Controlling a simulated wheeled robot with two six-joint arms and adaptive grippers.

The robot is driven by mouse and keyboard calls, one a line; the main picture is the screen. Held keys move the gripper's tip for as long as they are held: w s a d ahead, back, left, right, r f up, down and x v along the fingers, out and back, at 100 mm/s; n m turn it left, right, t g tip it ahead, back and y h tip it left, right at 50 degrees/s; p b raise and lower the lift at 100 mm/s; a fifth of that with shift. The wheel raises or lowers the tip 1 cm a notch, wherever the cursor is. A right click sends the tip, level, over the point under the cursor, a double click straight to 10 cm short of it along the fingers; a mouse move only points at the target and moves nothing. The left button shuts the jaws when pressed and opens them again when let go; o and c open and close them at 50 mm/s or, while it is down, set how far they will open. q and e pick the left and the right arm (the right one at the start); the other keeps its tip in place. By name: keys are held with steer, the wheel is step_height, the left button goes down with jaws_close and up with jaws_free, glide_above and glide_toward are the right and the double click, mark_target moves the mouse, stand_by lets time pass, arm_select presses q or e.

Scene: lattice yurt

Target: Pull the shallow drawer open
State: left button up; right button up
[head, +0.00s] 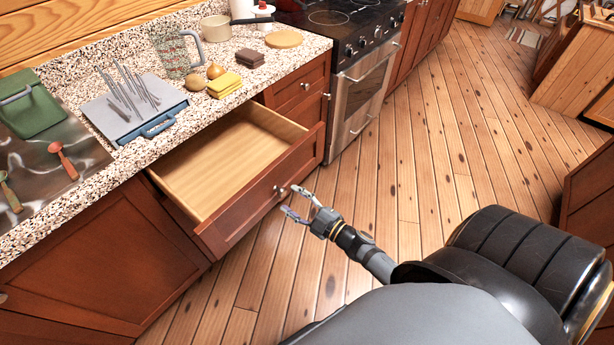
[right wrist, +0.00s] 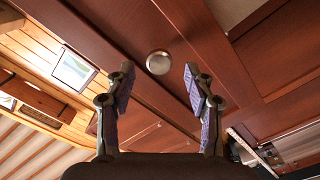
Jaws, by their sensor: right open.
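The shallow drawer (head: 255,193) of reddish-brown wood stands pulled out below the counter in the head view. Its pale inside (head: 225,165) looks empty. Its round metal knob (head: 281,191) is on the front panel; the knob also shows in the right wrist view (right wrist: 158,63), just beyond and between the fingertips. My right gripper (head: 295,202) is open, with its fingers pointing at the knob. In the right wrist view its two fingers (right wrist: 158,82) are spread apart with nothing between them. My left gripper is not in view.
A stove (head: 350,75) stands right of the drawer. The plank floor (head: 400,150) before the cabinets is clear.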

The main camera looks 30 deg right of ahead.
steer(key=v, duration=0.7)
steer(key=shift+s, duration=0.35)
steer(key=shift+d, duration=0.1)
steer(key=s+d+f+m+g+h, duration=0.2)
steer(key=s+d+f+m+g, duration=0.1)
steer(key=f, duration=0.6)
steer(key=s+d+f+m+g+h+p, duration=0.1)
steer(key=s+d+f+m+g+h, duration=0.15)
steer(key=f, duration=0.65)
steer(key=s+d+f+m+g+h, duration=0.2)
steer(key=s+d+f+m, duration=0.15)
steer(key=f, duration=0.55)
steer(key=s+a+f+m+g, duration=0.2)
steer(key=s+f+g, duration=0.2)
steer(key=s, duration=0.6)
steer(key=s+a+f+m+g+p, duration=0.1)
steer(key=s+a+f+g, duration=0.2)
steer(key=s+f, duration=0.5)
steer(key=shift+s+m+g, duration=0.4)
steer(key=shift+s+g, duration=0.25)
steer(key=shift+s, duration=0.2)
steer(key=shift+f+h, duration=0.1)
steer(key=shift+h, duration=0.15)
